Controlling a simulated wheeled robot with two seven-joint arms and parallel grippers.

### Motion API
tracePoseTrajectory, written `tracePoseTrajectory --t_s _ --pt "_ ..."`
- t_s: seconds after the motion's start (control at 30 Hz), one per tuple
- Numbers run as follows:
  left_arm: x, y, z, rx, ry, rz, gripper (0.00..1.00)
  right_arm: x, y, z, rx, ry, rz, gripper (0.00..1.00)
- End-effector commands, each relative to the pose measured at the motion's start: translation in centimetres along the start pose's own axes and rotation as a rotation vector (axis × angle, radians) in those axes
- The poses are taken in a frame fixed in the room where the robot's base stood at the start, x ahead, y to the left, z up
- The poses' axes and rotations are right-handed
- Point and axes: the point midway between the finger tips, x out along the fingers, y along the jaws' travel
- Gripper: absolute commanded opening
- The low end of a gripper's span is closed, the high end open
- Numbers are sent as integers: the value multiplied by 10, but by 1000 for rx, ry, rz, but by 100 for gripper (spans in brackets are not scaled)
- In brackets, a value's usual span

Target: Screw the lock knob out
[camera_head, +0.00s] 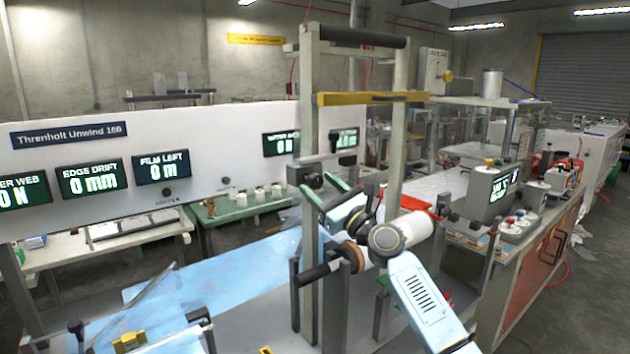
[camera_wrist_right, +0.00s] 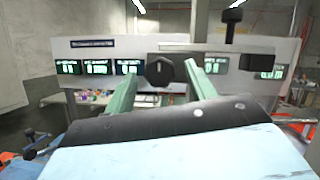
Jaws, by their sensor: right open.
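A dark, many-sided knob (camera_wrist_right: 160,70) with a small pale mark faces me in the right wrist view, and I take it for the lock knob. It appears between the two green fingers of my right gripper (camera_wrist_right: 161,78), with space on both sides. In the head view my right gripper (camera_head: 318,183) is open beside the upright frame, its fingertips close to a dark knob (camera_head: 313,181). I cannot tell the exact depth gap. A second black knob (camera_wrist_right: 230,17) on a stem stands up and to the right. My left gripper does not show.
A grey upright frame (camera_head: 310,120) with a yellow crossbar (camera_head: 370,98) stands close around my arm. A black roller handle (camera_head: 318,272) juts out below. Blue film (camera_head: 200,290) runs across the machine bed. A white display panel (camera_head: 110,150) stands behind.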

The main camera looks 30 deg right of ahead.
Motion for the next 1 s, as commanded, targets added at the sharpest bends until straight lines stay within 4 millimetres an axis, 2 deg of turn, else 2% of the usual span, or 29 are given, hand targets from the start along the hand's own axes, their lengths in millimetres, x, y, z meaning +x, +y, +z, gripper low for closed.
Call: tracePoseTrajectory --t_s 0.2,0.57,0.67,0.9,1.0 --pt "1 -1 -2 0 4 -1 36 21 0 0 1 -1 0 55" --pt "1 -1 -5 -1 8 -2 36 25 0 0 1 0 0 55" --pt "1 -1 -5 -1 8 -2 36 25 0 0 1 0 0 45" --pt "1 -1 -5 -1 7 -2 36 25 0 0 1 0 0 14" --pt "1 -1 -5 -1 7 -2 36 25 0 0 0 0 1 11"
